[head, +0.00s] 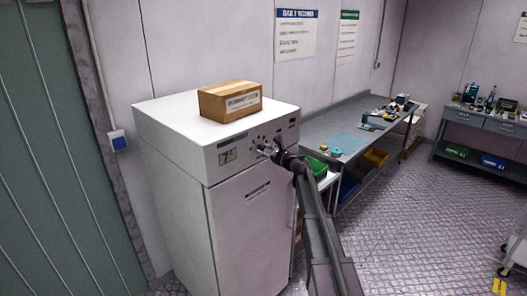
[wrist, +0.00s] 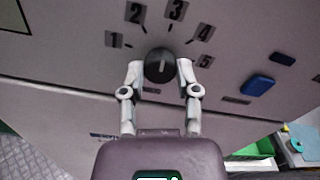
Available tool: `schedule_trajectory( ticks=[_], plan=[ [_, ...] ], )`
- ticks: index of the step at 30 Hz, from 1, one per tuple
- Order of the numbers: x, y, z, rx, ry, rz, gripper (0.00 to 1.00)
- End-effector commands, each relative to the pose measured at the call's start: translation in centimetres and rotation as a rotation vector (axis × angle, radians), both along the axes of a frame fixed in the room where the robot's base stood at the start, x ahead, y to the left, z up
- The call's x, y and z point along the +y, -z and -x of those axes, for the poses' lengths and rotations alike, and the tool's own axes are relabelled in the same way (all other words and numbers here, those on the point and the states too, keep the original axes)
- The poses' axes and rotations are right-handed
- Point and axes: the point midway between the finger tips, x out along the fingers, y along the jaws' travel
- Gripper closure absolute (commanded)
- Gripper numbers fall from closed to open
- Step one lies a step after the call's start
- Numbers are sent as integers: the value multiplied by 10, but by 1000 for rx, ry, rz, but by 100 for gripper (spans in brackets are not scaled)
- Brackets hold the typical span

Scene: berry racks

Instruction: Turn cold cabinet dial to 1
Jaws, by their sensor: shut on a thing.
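The cold cabinet (head: 240,225) is a tall white unit against the wall in the head view. Its front panel carries a round black dial (wrist: 160,65) with labels 1 to 5 arced around it in the wrist view. Label 1 (wrist: 114,40) is at the dial's upper left. The dial's light pointer line stands nearly upright, roughly between 2 and 3. My gripper (wrist: 162,74) is shut on the dial, one finger on each side. In the head view my gripper (head: 268,151) reaches the panel and hides most of the dial.
A cardboard box (head: 230,100) sits on top of the cabinet. A small display (head: 228,156) is on the panel's left, and a blue switch (wrist: 258,85) lies right of the dial. A grey workbench (head: 335,125) with bins stands to the right.

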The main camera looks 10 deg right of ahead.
Motion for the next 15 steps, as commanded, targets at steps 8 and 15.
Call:
schedule_trajectory(
  ticks=[8,15],
  plan=[
    [1,1,1,-115,-4,160,100],
    [1,1,2,-246,-3,342,100]
  ],
)
